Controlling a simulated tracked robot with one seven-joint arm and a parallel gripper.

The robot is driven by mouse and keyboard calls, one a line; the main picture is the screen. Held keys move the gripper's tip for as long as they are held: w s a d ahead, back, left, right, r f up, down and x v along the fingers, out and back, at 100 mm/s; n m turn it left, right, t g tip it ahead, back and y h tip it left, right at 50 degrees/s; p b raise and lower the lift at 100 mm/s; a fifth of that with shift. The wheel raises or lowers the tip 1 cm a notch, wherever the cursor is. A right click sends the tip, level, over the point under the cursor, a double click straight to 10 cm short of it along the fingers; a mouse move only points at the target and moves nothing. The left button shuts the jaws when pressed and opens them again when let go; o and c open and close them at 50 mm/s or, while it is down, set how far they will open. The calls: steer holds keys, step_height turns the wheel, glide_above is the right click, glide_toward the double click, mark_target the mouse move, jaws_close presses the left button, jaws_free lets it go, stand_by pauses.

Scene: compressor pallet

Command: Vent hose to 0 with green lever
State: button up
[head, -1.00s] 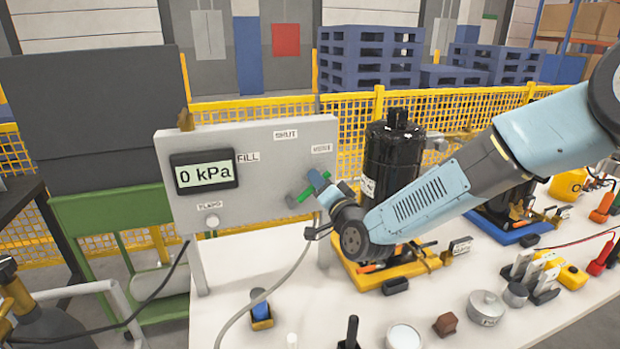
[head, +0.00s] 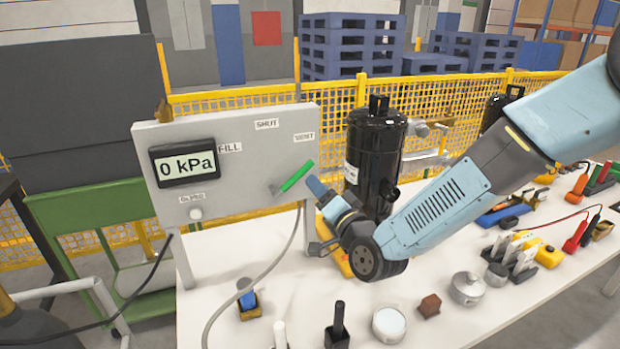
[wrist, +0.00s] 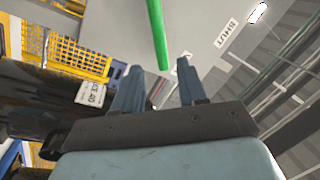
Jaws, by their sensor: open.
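The green lever (head: 297,175) is on the front of the grey gauge panel (head: 238,155), slanting up to the right toward the VENT label (head: 304,136). The display (head: 185,163) reads 0 kPa. My gripper (head: 315,187) is just right of the lever and apart from it in the head view. In the wrist view the green lever (wrist: 157,35) stands beyond my open fingertips (wrist: 160,80), with nothing between the fingers. The grey hose (head: 262,285) hangs from behind the panel down to the table.
A black compressor (head: 374,165) stands behind my wrist, close to it. The white table (head: 290,270) holds a blue-topped part (head: 248,299), a black-handled tool (head: 338,325), a round tin (head: 390,324) and a brown block (head: 429,306). A yellow mesh fence (head: 245,97) runs behind.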

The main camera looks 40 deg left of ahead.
steer(key=shift+v, duration=2.7)
steer(key=w+d+r+n+t+h, duration=0.1)
steer(key=w+d+r+t+h, duration=0.1)
steer(key=w+d+h, duration=0.55)
steer(key=w+d+r+t+h, duration=0.1)
steer(key=w+d+r+h, duration=0.15)
steer(key=w+d, duration=0.85)
steer(key=s+d+r+h, duration=0.2)
steer(key=d+r+h, duration=0.1)
steer(key=d, duration=1)
steer(key=s+d+r+m+g+h, duration=0.1)
steer(key=s+d+r+m+h, duration=0.15)
steer(key=d, duration=0.55)
steer(key=s+d+r+m+h, duration=0.1)
steer(key=s+d+h, duration=0.15)
steer(key=d, duration=0.65)
steer(key=s+d+r+m+g, duration=0.1)
steer(key=s+d+g, duration=0.1)
steer(key=s+d, duration=0.8)
steer(key=s, duration=0.4)
steer(key=shift+d+r+m+g+h, duration=0.2)
steer(key=shift+d+m+g+h, duration=0.15)
steer(key=shift+d+g+h, duration=0.05)
steer(key=shift+w+a, duration=0.1)
steer(key=shift+a, duration=0.05)
